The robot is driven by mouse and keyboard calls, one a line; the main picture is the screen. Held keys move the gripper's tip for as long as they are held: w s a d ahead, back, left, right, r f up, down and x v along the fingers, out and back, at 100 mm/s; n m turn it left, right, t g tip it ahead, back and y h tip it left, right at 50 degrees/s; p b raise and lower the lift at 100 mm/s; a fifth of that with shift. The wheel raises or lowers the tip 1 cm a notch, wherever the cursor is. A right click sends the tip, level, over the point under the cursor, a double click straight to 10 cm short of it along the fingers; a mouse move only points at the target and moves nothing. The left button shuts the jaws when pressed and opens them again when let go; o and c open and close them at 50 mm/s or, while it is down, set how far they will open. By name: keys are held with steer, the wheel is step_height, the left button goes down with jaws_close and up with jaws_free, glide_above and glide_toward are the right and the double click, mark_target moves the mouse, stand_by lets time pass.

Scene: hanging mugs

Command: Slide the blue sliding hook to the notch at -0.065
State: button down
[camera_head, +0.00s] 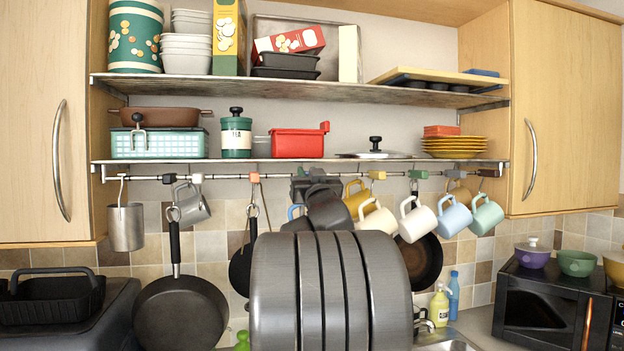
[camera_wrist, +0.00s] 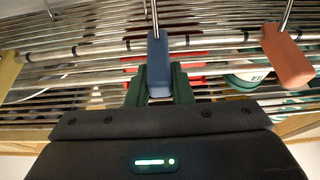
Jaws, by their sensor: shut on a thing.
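The blue sliding hook (camera_wrist: 158,62) sits on the rail (camera_wrist: 222,40) in the wrist view, with its metal wire running up out of the picture. My gripper (camera_wrist: 160,88) has its two green fingers closed on either side of the hook's blue block. In the head view my gripper (camera_head: 314,183) is a dark shape at the middle of the rail (camera_head: 220,177), and it and my arm hide the blue hook there. Dark bands mark the rail in the wrist view, but no notch can be read as -0.065.
An orange hook block (camera_wrist: 287,57) is the neighbour to the right in the wrist view; it shows left of my gripper in the head view (camera_head: 255,177). A yellow block (camera_head: 377,175) is on the other side. Several mugs and pans hang below, and a shelf (camera_head: 270,161) runs above.

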steer(key=c, duration=1.3)
jaws_free()
steer(key=b+v, duration=0.3)
steer(key=v, duration=1.1)
steer(key=shift+b, duration=0.4)
steer(key=shift+w+r, duration=0.1)
steer(key=shift+w, duration=0.05)
steer(key=p+x, duration=0.4)
steer(key=x, duration=1)
steer(key=shift+d, duration=0.3)
steer(key=shift+f, duration=0.2)
